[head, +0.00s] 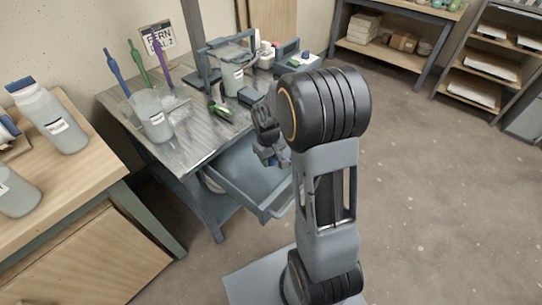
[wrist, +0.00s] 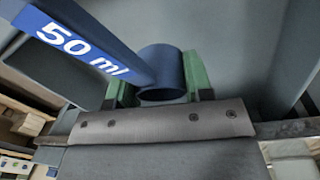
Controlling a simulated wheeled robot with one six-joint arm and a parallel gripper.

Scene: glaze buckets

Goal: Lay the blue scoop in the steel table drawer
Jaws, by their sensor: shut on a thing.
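The blue scoop (wrist: 160,70) has a round cup and a flat handle marked "50 ml". In the wrist view, my gripper (wrist: 158,92) is shut on its cup, with a green fingertip on each side. The handle runs to the upper left. In the head view, my gripper (head: 272,158) is over the pulled-out drawer (head: 263,213) of the steel table (head: 190,135). A small blue part of the scoop (head: 284,163) shows beside the fingers. My arm hides part of the drawer. I cannot tell how high the scoop is above its floor.
A beaker (head: 153,120) with blue, green and purple tools stands on the steel table. A bucket (head: 233,75), green-handled tool (head: 220,108) and small bottles (head: 266,55) are also there. A wooden bench (head: 85,165) with jars is at left. Shelves (head: 400,55) stand behind open floor.

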